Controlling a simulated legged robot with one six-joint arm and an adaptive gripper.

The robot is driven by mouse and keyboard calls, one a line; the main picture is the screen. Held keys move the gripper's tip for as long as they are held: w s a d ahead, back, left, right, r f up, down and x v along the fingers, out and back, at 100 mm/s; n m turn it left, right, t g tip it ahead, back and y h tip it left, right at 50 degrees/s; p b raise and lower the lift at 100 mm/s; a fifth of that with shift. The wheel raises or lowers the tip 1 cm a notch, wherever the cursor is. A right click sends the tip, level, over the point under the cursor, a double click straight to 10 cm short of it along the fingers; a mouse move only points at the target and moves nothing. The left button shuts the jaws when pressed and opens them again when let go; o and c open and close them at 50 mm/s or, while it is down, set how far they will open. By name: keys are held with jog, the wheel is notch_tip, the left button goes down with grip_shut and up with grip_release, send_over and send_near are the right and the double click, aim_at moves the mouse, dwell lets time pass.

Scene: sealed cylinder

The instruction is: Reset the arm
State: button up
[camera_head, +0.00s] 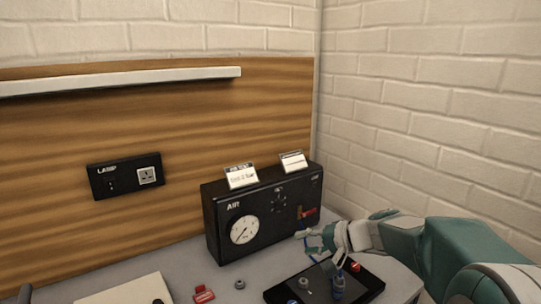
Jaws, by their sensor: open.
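My arm reaches in from the lower right. My gripper (318,241) is open, with its fingers pointing left, in front of the right part of the black AIR box and above the dark tray. The AIR box (223,214) has a round white gauge, small knobs and a red lever (307,213) on its front. I see nothing between the fingers, though they are small in the picture. The dark tray (285,297) lies on the table, and a blue-grey upright part (338,286) and a red-topped part (355,266) are on it.
A red block (203,294) and a small grey ring (240,284) lie on the table (190,270). A pale board (125,291) is at the lower left. A LAMP panel (125,176) and a white shelf (120,80) are on the wooden wall. A brick wall closes the right side.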

jog(key=s+d+n+h, duration=0.1)
jog(key=s+d+h, duration=0.1)
jog(key=s, duration=0.7)
jog(key=s+d+n+h, duration=0.1)
jog(key=s+h, duration=0.3)
jog(key=s, duration=0.6)
jog(key=s+d+n+h, duration=0.2)
jog(key=s+d+h, duration=0.1)
jog(key=s, duration=0.6)
jog(key=shift+s+d+f+g+h, duration=0.3)
jog(key=shift+s+d+f+h, duration=0.1)
jog(key=shift+h, duration=0.2)
